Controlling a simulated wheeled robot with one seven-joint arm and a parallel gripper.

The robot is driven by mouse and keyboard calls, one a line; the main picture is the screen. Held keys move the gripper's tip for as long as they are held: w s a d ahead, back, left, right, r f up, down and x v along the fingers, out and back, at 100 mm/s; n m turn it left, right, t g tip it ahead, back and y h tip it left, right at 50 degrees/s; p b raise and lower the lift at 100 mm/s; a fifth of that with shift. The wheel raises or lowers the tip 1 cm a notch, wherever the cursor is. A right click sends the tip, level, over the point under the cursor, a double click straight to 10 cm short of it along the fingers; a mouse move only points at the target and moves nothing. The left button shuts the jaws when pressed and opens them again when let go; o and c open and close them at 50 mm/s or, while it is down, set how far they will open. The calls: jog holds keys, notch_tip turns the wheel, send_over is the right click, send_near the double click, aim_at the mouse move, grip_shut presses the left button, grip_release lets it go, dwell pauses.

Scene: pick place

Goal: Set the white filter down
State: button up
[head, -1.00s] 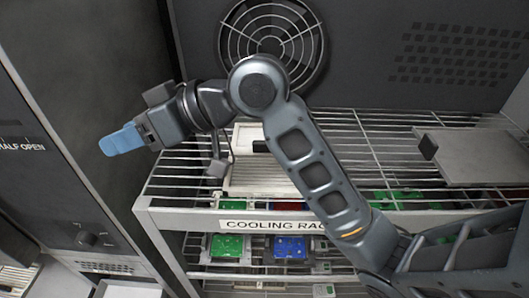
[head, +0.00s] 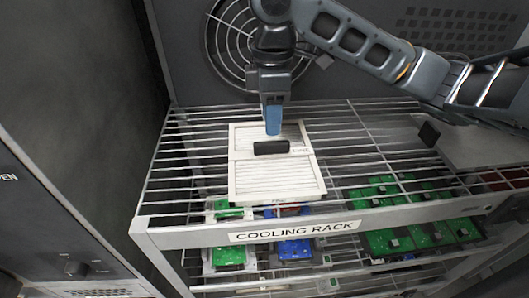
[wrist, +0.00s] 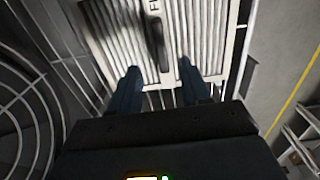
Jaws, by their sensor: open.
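The white filter (head: 277,180) is a pleated, framed panel with a black handle (head: 271,147). It lies flat on the top wire shelf of the cooling rack (head: 170,238). My gripper (head: 272,130), with blue fingers, points down over the back half of the filter, just behind the handle in the head view. In the wrist view my fingers (wrist: 160,75) are apart, with the slatted filter (wrist: 205,30) beyond them and the dark handle (wrist: 154,40) past their tips. Nothing shows between the fingers, and I cannot tell how far above the filter they are.
A grey panel (head: 475,145) with a black handle (head: 429,133) lies at the right of the top shelf, partly behind my arm. Green circuit boards (head: 410,236) and a blue one (head: 294,250) sit below. The shelf's left part is bare wire.

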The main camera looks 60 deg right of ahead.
aim_at(272, 142)
notch_tip(272, 142, down, 7)
jog(key=shift+s+f, duration=0.15)
jog(key=shift+f, duration=0.05)
dwell(0.3)
grip_shut()
dwell(0.4)
